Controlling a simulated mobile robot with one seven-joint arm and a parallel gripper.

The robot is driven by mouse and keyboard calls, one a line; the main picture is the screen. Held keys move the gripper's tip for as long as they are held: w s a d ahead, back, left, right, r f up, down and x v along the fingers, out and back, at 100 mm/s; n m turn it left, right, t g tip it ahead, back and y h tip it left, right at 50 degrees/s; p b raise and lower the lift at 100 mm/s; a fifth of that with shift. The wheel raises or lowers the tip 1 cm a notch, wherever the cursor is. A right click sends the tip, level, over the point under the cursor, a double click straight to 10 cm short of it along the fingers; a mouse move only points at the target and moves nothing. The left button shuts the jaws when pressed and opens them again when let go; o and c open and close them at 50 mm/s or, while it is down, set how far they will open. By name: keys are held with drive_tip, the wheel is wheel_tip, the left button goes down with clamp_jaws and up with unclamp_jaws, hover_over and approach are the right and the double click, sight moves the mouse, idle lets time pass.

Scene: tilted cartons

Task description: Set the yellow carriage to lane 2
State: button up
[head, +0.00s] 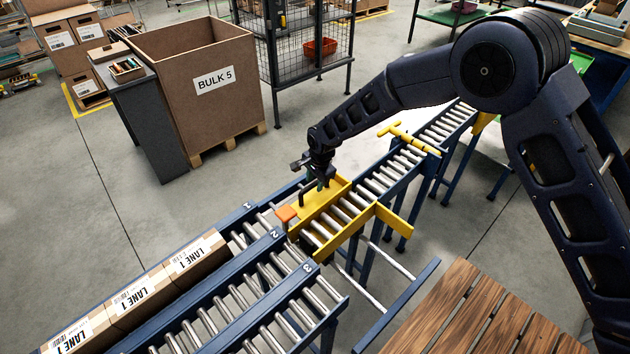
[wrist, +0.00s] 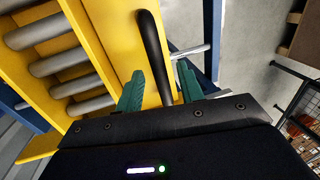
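The yellow carriage (head: 325,224) carries several rollers and stands at the upper ends of the lanes. Its near end looks roughly in line with the lane marked 2 (head: 275,235); exact alignment cannot be told. An orange tab (head: 286,214) sticks out at its left corner. My gripper (head: 322,180) is at the carriage's far-left side. In the wrist view its two green fingers (wrist: 161,87) are apart, with the black handle bar (wrist: 152,50) of the carriage between them and gaps on both sides. The carriage's yellow plate (wrist: 112,30) fills the left of that view.
Cartons labelled LANE 1 (head: 143,294) lie in the lane marked 1 (head: 247,205). The lane marked 3 (head: 305,268) shows bare rollers. A feed conveyor with a yellow T-bar (head: 408,138) runs up right. A wooden slatted table (head: 475,315), BULK 5 box (head: 195,90) and wire cage (head: 300,50) stand around.

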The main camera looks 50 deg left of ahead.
drive_tip(key=shift+r, duration=0.1)
wheel_tip(320, 180, up, 10)
drive_tip(key=d, duration=0.2)
drive_tip(key=shift+r, duration=0.15)
idle(0.4)
